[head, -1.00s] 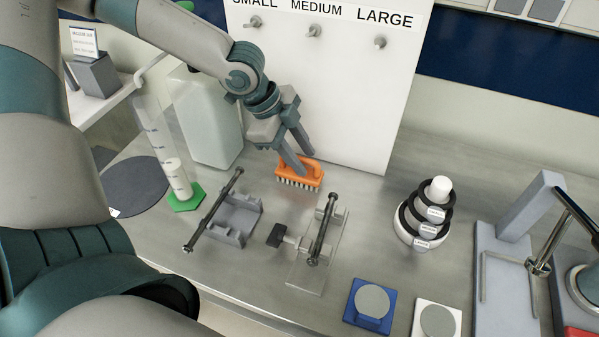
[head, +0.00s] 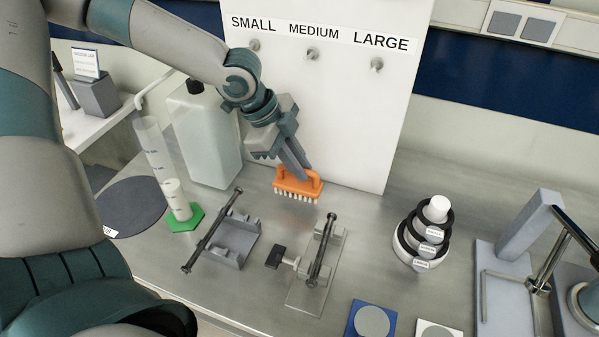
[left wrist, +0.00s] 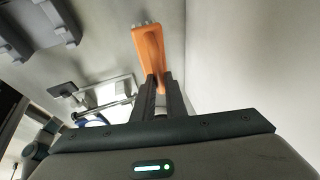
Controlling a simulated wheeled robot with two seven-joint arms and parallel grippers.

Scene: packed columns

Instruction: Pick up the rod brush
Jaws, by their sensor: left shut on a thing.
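The orange brush (head: 299,184) with pale bristles is in the head view, in front of the white labelled board. My left gripper (head: 303,174) reaches down from the upper left and is shut on the brush's handle. The brush hangs a little above the bench, bristles down, with a faint reddish patch on the metal below it. In the left wrist view the orange brush (left wrist: 149,48) sticks out beyond the fingertips (left wrist: 160,82). The fingers hide part of the handle.
A dark rod (head: 213,229) lies across a grey cradle (head: 238,243). Another rod (head: 322,250) rests on a clamp fixture (head: 305,294). A jug (head: 209,140) and a cylinder with green base (head: 185,218) stand left. Stacked rings (head: 427,235) stand right. The board (head: 330,110) is close behind.

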